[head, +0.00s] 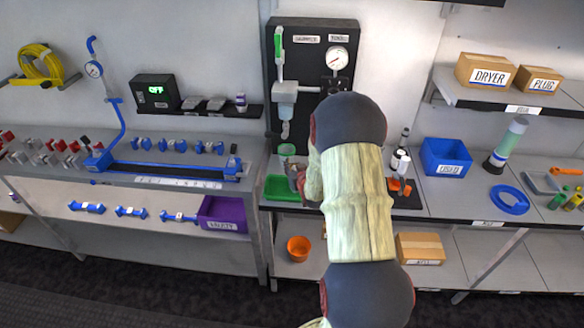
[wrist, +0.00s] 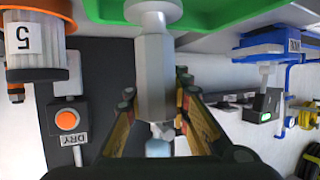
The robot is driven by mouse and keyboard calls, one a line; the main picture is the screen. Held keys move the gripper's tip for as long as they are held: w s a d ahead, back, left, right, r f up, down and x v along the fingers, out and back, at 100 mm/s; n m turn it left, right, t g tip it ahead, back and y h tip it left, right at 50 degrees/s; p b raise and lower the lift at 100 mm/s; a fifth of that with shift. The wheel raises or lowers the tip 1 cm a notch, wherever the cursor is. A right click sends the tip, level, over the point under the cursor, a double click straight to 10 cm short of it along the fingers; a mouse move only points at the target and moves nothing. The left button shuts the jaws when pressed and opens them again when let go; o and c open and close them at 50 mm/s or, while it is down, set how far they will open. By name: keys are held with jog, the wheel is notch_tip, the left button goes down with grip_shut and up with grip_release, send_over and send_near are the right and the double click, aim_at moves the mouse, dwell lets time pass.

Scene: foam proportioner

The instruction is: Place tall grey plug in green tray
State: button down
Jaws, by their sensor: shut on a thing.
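In the wrist view, my gripper (wrist: 156,92) is shut on the tall grey plug (wrist: 154,70), a pale grey faceted post with a wide round end. That round end is at the top of the picture, in front of the green tray (wrist: 225,12). I cannot tell whether the plug touches the tray. In the head view, the green tray (head: 281,190) lies on the bench just left of my arm. My arm hides most of the gripper and the plug there.
A black panel with a gauge (head: 337,59) stands behind the tray. Bottles (head: 400,160) and a blue bin (head: 446,157) are to the right. A blue rig (head: 170,170) is on the left bench. In the wrist view, an orange-rimmed container marked 5 (wrist: 38,50) is close by.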

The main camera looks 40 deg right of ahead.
jog(key=shift+f, duration=0.1)
jog(key=c, duration=1.6)
grip_release()
jog(key=shift+c, duration=0.2)
jog(key=shift+o, duration=0.3)
